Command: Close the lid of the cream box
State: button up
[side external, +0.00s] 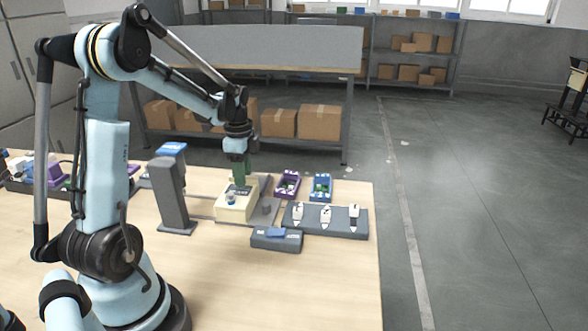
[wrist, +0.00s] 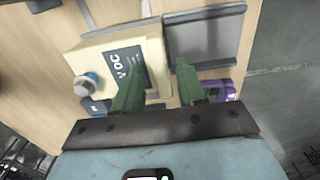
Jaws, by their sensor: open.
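The cream box (side external: 236,206) stands on the table below my gripper (side external: 239,180) in the side view. It has a dark label and a round knob with a blue part. In the wrist view the cream box (wrist: 150,48) is at upper left, its label partly covered by a green finger. My gripper (wrist: 160,78) is open and empty. One finger overlaps the box's label and the other overlaps a grey panel (wrist: 208,42) beside the box. I cannot tell whether the fingers touch anything, nor make out the lid's position.
A grey post (side external: 173,195) with a blue top stands left of the box. A purple tray (side external: 279,192), a blue tray (side external: 313,197), a grey switch block (side external: 348,226) and a small grey block (side external: 277,243) lie to the right. The table front is clear.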

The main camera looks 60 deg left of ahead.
jog(key=shift+r, duration=3)
jog(key=shift+d+r, duration=0.1)
jog(key=shift+d, duration=0.1)
jog(key=s+d+n+t, duration=0.1)
jog(key=d+n+t, duration=0.2)
jog(key=d, duration=0.9)
jog(key=s+d+r+n+t, duration=0.1)
jog(key=d+n+t, duration=0.3)
jog(key=d, duration=0.8)
jog(key=shift+s+r+n, duration=0.25)
jog(key=shift+s+n, duration=0.45)
jog(key=shift+n, duration=0.3)
